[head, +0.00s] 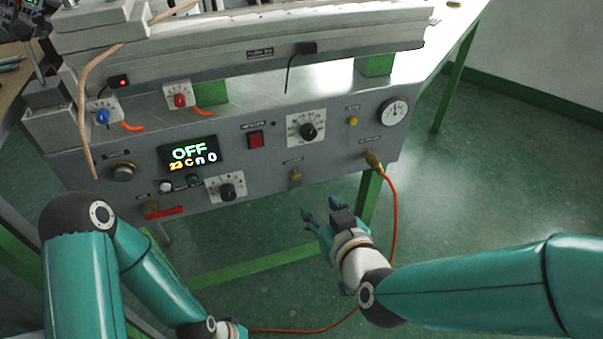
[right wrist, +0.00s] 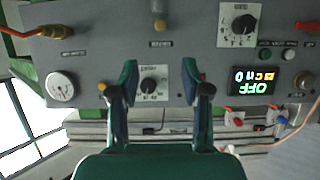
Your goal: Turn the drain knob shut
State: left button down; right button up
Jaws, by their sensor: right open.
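A small brass knob (head: 296,177) sticks out low on the front of the grey machine panel (head: 330,165). Its label is too small to read, so I cannot be sure it is the drain knob. My right gripper (head: 320,207) is open and empty, below and in front of that knob, apart from it. In the right wrist view the panel is upside down. The brass knob (right wrist: 159,25) is at the top centre, above the open fingers (right wrist: 159,75). My left arm reaches the bottom edge of the head view, and its fingers are out of the picture.
A brass fitting (head: 373,158) with an orange hose is right of the knob. A black dial (head: 308,131), red switch (head: 256,140), gauge (head: 394,112), lit OFF display (head: 190,153) and red lever (head: 165,211) are also on the panel. Floor in front is clear except the hose.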

aim_at(297, 178)
jog(key=x, duration=1.4)
jog(key=shift+w+a, duration=0.1)
jog(key=shift+w, duration=0.1)
